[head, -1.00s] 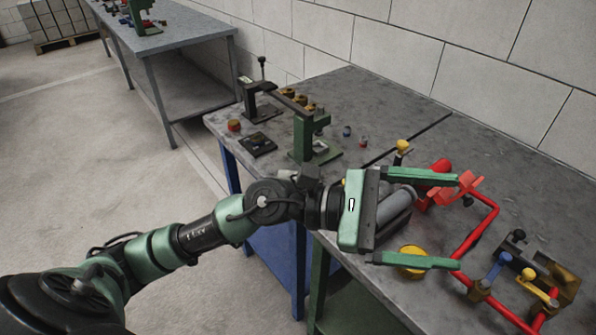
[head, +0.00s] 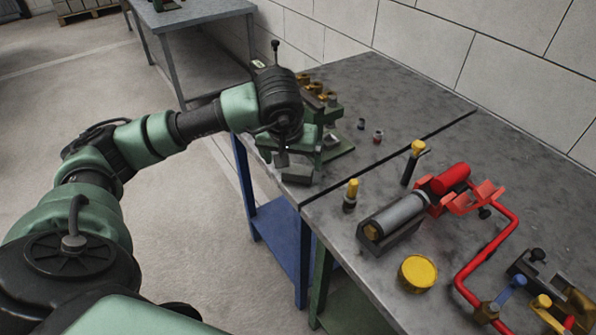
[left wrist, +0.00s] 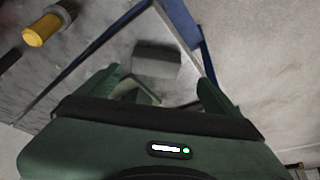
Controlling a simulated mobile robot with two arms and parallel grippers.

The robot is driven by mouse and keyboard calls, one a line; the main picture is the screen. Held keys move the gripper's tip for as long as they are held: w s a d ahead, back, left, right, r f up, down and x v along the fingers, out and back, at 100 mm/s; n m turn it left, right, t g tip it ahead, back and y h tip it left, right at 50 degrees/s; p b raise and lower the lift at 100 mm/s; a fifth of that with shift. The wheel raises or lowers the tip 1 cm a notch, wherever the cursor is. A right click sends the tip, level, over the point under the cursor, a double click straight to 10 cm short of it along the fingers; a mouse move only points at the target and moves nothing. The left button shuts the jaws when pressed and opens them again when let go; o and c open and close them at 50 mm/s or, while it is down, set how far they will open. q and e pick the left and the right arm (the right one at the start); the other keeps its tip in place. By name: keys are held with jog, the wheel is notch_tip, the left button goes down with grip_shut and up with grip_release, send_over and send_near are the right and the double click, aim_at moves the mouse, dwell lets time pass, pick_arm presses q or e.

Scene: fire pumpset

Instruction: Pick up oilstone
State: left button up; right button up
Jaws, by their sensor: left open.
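A plain grey block, which I take to be the oilstone (head: 297,175), lies near the left edge of the grey bench (head: 375,82). It also shows in the left wrist view (left wrist: 157,62), ahead of and between the two green fingers. My left gripper (head: 289,155) is over that end of the bench, close above the block; in the left wrist view its fingers (left wrist: 160,80) are apart with nothing held. Whether a finger touches the block cannot be told. A green piece lies or stands beside the block between the fingers. My right gripper is not in view.
A green press (head: 334,152) stands partly hidden behind my left gripper. Two yellow-topped tools (head: 351,193) (head: 415,158), a grey cylinder (head: 398,216), a yellow tin (head: 417,272) and red pipework (head: 490,250) stand to the right.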

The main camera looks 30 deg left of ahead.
aim_at(297, 170)
pick_arm(q)
jog(key=x, duration=0.3)
jog(key=p+x, duration=0.1)
jog(key=shift+w+d+f, duration=0.2)
jog(key=shift+d+f, duration=0.1)
jog(key=shift+f, duration=0.05)
jog(key=c, duration=1.8)
notch_tip(297, 170, up, 20)
jog(key=shift+r+b, duration=0.1)
jog(key=shift+b, duration=0.5)
